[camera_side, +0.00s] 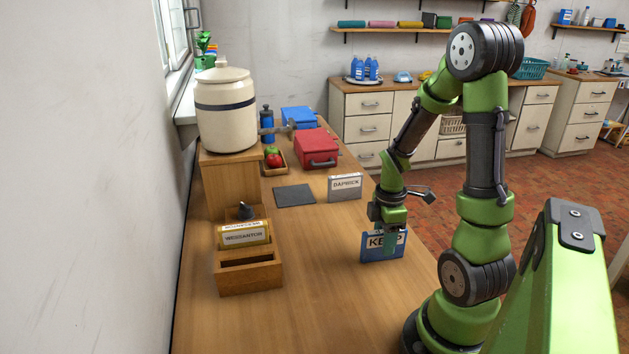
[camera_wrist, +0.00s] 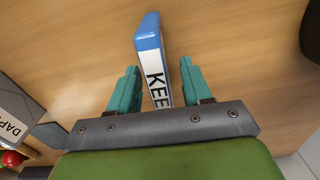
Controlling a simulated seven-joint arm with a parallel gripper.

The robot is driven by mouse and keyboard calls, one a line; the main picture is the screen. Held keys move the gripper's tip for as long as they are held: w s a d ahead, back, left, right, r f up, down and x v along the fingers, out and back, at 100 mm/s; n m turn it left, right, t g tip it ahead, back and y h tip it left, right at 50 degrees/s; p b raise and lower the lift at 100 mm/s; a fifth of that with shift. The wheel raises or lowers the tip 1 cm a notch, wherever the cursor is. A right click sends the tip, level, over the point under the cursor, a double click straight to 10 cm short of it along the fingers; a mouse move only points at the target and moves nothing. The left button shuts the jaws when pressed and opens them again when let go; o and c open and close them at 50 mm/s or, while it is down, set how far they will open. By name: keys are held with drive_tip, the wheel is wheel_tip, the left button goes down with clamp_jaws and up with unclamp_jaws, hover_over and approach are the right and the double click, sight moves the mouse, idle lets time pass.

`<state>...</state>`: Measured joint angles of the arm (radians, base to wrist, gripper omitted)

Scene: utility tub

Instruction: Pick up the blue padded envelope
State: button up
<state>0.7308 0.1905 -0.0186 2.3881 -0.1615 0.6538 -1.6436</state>
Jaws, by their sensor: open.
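The blue padded envelope (camera_side: 383,247) stands upright on its edge on the wooden counter, with a white label that reads "KE" and more letters partly hidden by my gripper. In the wrist view the envelope (camera_wrist: 150,42) shows its blue edge and the label "KEE", lying between the two teal fingers. My gripper (camera_side: 391,238) is over the envelope's top part, pointing down. In the wrist view my gripper (camera_wrist: 157,85) is open, with a gap on both sides of the envelope.
A grey "DAPWICK" box (camera_side: 345,188) stands farther back. A dark mat (camera_side: 294,195), a red case (camera_side: 317,149), a wooden holder (camera_side: 249,275) with a yellow "NESSANTUM" pack (camera_side: 243,234), and a large crock (camera_side: 226,112) are left. Bare counter lies left of the envelope.

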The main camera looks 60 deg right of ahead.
wheel_tip(320, 180, down, 2)
drive_tip(key=shift+f, duration=0.1)
clamp_jaws()
drive_tip(key=shift+r, duration=0.2)
